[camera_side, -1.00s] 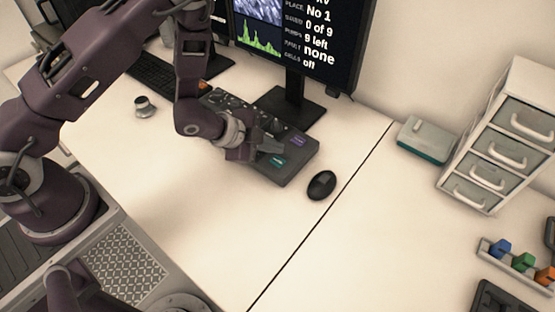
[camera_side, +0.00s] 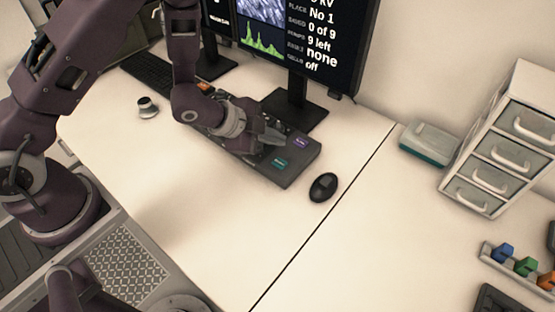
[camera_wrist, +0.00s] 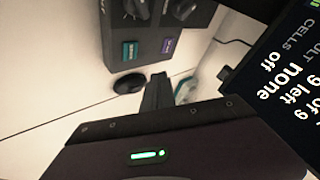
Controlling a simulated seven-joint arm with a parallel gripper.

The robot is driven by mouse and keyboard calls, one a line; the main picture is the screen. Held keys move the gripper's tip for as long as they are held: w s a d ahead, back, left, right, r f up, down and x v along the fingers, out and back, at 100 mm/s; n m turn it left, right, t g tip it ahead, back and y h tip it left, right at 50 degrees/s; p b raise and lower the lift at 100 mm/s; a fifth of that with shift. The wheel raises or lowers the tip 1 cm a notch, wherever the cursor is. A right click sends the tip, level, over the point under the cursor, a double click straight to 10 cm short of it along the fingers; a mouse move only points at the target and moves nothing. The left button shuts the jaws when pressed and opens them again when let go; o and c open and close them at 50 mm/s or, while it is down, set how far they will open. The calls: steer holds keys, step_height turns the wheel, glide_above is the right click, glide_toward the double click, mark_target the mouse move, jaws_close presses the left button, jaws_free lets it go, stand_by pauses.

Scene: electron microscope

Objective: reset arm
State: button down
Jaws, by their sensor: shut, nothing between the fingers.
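My gripper (camera_side: 272,138) is shut and empty. In the side view it hangs over the dark control panel (camera_side: 292,176), near the panel's right end. The panel carries knobs, a teal button (camera_side: 279,163) and a purple button (camera_side: 300,142). In the wrist view the closed fingers (camera_wrist: 158,92) point away from the camera. The teal button (camera_wrist: 130,51) and purple button (camera_wrist: 169,46) show beyond them, apart from the fingertips. Whether the fingers touch any part of the panel cannot be told from the side view.
A black mouse (camera_side: 323,187) lies right of the panel. Monitors (camera_side: 330,40) stand behind it, and a keyboard (camera_side: 150,72) and a small round knob device (camera_side: 147,107) lie to the left. A drawer unit (camera_side: 505,140) and a teal-and-white box (camera_side: 428,143) stand at the right. The front desk is clear.

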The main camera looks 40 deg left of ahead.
steer(key=s+a+r+n+y, duration=0.2)
steer(key=a+r+n, duration=0.15)
steer(key=r, duration=0.45)
steer(key=s+a+r+n+y, duration=0.1)
steer(key=a+r+n+y, duration=0.2)
steer(key=r, duration=0.6)
steer(key=s+r+n+g, duration=0.1)
steer(key=s+r+n, duration=0.2)
steer(key=s, duration=0.8)
steer(key=s+a+r+n+g+h, duration=0.1)
steer(key=s+r+n, duration=0.3)
steer(key=s, duration=0.8)
steer(key=shift+s+r+g, duration=0.3)
steer(key=shift+r+g, duration=0.1)
steer(key=shift+r, duration=0.5)
